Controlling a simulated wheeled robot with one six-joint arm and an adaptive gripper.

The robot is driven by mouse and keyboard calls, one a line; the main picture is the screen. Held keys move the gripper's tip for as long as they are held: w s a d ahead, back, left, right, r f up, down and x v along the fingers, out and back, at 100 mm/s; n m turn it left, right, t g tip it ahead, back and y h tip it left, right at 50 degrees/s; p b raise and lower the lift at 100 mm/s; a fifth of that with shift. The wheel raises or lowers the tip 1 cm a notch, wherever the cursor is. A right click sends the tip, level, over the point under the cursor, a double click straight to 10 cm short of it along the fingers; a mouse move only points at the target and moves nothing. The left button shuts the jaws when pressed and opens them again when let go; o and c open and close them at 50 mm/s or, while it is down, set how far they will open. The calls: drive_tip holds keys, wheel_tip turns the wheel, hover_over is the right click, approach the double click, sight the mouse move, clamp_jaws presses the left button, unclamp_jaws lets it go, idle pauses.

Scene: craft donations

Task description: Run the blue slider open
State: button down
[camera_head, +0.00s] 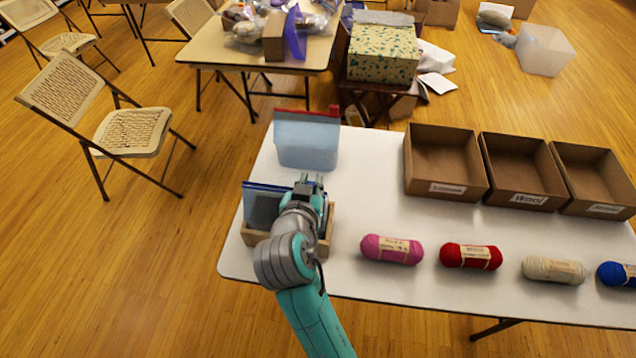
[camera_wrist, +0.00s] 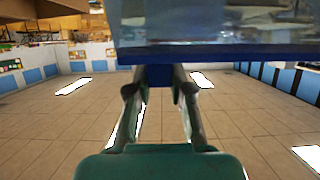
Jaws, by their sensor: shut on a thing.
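A clear zip bag (camera_head: 262,208) with a blue strip along its top stands upright in a wooden holder (camera_head: 254,238) at the left of the white table. My gripper (camera_head: 309,183) is at the right end of that strip, and my arm covers part of the bag and holder. In the wrist view the blue strip (camera_wrist: 230,49) crosses above the fingers. The blue slider (camera_wrist: 160,76) hangs down from it, between the fingertips of my gripper (camera_wrist: 160,84), which are shut on it. Whether the bag's mouth is open there cannot be told.
A second clear bag (camera_head: 307,145) with a red top stands behind. Cardboard boxes (camera_head: 445,189) line the table's back right. Pink (camera_head: 391,249), red (camera_head: 470,256), cream (camera_head: 553,269) and blue (camera_head: 616,274) yarn lie along the front. The table (camera_head: 350,205) is bare between bags and boxes.

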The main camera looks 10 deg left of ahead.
drive_tip(key=a, duration=1.2)
drive_tip(key=shift+w+a, duration=0.2)
drive_tip(key=shift+a, duration=0.1)
drive_tip(key=c, duration=1)
unclamp_jaws()
drive_tip(key=shift+o, duration=0.2)
drive_tip(key=shift+s, duration=0.1)
drive_tip(key=v, duration=1.1)
drive_tip(key=shift+s+r, duration=0.2)
drive_tip(key=shift+s, duration=0.15)
drive_tip(key=shift+s, duration=0.1)
